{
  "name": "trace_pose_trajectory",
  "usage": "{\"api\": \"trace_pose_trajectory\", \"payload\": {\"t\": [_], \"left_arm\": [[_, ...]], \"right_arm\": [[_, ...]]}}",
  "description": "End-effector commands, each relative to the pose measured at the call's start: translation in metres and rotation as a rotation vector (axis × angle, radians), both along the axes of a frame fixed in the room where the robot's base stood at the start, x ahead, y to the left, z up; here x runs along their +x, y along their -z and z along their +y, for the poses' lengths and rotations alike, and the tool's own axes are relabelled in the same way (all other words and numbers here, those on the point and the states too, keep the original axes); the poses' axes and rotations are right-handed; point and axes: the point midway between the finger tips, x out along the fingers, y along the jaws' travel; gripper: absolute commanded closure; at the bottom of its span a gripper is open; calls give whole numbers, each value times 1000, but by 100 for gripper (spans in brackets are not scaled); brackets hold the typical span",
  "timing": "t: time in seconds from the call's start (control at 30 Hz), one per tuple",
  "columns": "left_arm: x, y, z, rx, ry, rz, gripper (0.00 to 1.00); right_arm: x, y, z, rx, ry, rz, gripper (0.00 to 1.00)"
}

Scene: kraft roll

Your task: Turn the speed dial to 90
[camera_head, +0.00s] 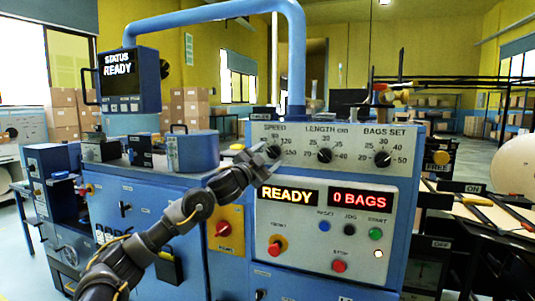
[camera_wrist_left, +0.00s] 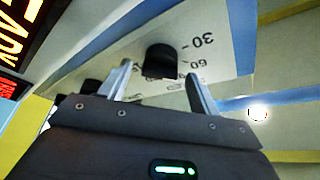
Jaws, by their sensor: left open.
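The speed dial is a black knob (camera_wrist_left: 160,60) on the pale upper strip of the machine's panel, under the label SPEED. In the head view my left gripper (camera_head: 264,153) is in front of it and covers part of it and its scale, so its setting is hard to read. In the left wrist view my left gripper (camera_wrist_left: 162,80) is open, its two metal fingers on either side of the knob's near end. I cannot tell whether they touch it. The printed 30 and 60 show beside the knob. My right gripper is not in view.
The length dial (camera_head: 324,155) and bags dial (camera_head: 382,159) sit to the right on the same strip. Below are a READY display (camera_head: 287,195), a 0 BAGS display (camera_head: 360,199) and several buttons, including a red stop button (camera_head: 339,266). A blue pipe (camera_head: 297,60) rises behind.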

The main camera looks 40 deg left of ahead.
Motion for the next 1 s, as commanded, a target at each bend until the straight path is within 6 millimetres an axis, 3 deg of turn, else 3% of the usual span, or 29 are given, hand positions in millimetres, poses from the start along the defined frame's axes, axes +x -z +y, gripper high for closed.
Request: {"api": "trace_pose_trajectory", "payload": {"t": [0.27, 0.6, 1.0], "left_arm": [[1, 0, 0, 0, -1, 1, 37], [1, 0, 0, 0, -1, 1, 82], [1, -2, 1, 83, -1, 33, 82]], "right_arm": [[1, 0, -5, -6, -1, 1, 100], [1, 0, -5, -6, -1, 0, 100], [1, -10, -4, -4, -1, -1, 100]]}}
